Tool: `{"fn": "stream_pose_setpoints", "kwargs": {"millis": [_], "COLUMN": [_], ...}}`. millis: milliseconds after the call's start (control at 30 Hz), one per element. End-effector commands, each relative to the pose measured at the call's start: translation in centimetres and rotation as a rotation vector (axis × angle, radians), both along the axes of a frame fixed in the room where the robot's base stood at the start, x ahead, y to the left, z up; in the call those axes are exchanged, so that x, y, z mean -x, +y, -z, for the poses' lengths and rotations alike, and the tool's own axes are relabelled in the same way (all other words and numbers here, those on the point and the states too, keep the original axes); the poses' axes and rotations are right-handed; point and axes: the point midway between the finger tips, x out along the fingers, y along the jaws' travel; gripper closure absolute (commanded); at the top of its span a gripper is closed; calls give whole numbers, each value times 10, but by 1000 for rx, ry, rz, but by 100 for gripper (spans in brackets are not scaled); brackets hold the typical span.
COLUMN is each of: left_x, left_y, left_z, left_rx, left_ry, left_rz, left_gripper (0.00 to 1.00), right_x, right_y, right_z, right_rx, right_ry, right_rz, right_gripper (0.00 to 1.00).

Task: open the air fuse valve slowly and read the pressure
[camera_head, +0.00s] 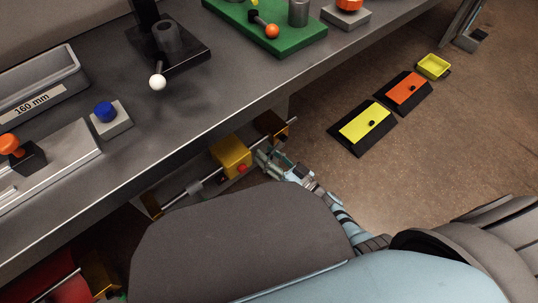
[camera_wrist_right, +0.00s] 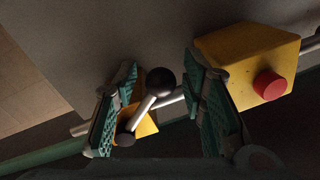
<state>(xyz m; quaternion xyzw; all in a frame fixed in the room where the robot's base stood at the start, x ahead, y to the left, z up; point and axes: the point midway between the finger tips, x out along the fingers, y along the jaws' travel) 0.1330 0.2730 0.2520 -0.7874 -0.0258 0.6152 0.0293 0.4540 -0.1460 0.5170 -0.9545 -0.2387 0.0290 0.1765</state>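A lever with a black ball knob (camera_wrist_right: 160,81) and a pale rod sits at a small gold block (camera_wrist_right: 147,124) on a pale pipe in the right wrist view. It appears to be the valve handle. My right gripper (camera_wrist_right: 165,112) is open, with its fingers on either side of the lever; contact cannot be told. In the head view my right gripper (camera_head: 270,159) is below the bench front, beside the yellow box (camera_head: 231,156) with a red button. The box also shows in the wrist view (camera_wrist_right: 245,55). No pressure gauge face is readable. My left gripper is out of view.
The grey bench (camera_head: 215,100) overhangs the pipe. On it stand a green board (camera_head: 290,42), a black stand (camera_head: 185,52) and a blue-knobbed block (camera_head: 104,112). Yellow (camera_head: 358,132) and orange (camera_head: 398,94) pedals lie on the floor. Open floor is right of the bench.

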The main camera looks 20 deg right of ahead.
Motion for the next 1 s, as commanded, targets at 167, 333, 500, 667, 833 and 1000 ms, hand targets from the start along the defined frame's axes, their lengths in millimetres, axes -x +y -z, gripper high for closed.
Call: {"fn": "stream_pose_setpoints", "kwargs": {"millis": [167, 333, 500, 667, 833, 1000], "left_x": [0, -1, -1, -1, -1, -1], "left_y": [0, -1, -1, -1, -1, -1], "left_z": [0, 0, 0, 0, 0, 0], "left_rx": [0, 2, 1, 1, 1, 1], "left_ry": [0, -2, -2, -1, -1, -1], "left_rz": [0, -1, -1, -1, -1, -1], "left_gripper": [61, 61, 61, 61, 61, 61], "right_x": [0, 3, 31, 71, 100, 107], "right_y": [0, -1, -15, -37, -52, -56], "right_z": [0, 1, 2, 4, 4, 3], "right_rx": [0, 1, 4, 5, 1, 1], "right_ry": [1, 2, 3, 4, 2, -1], "right_rz": [0, -1, -2, -1, -1, -1], "right_gripper": [55, 55, 55, 55, 55, 55]}}
